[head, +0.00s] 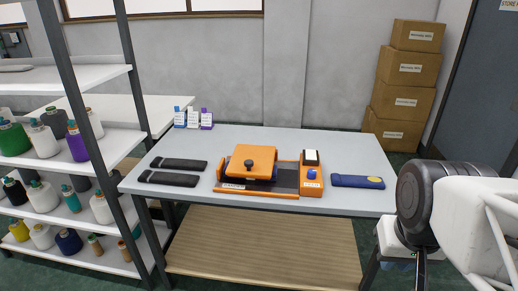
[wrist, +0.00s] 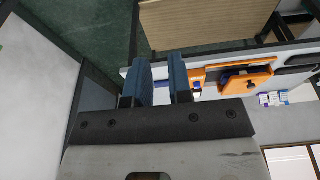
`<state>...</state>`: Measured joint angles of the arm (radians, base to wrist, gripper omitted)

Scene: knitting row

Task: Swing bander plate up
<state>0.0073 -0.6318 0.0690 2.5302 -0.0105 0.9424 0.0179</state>
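An orange machine (head: 284,194) sits on the grey table. Its orange plate (head: 262,153) lies tilted over the left part of the base, with a dark round knob on it (head: 249,164). The plate also shows in the wrist view (wrist: 246,84), to the right of my fingers. My gripper (wrist: 162,72) has two blue-padded fingers, apart with nothing between them. It is away from the machine, with my arm at the right edge of the head view. What lies under the plate is mostly hidden.
Two dark flat pieces (head: 179,164) lie left of the machine and a blue pouch-like item (head: 357,181) lies right. Small bottles (head: 193,118) stand at the table's back left. A shelf of yarn cones (head: 75,145) stands left; stacked boxes (head: 403,101) stand back right.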

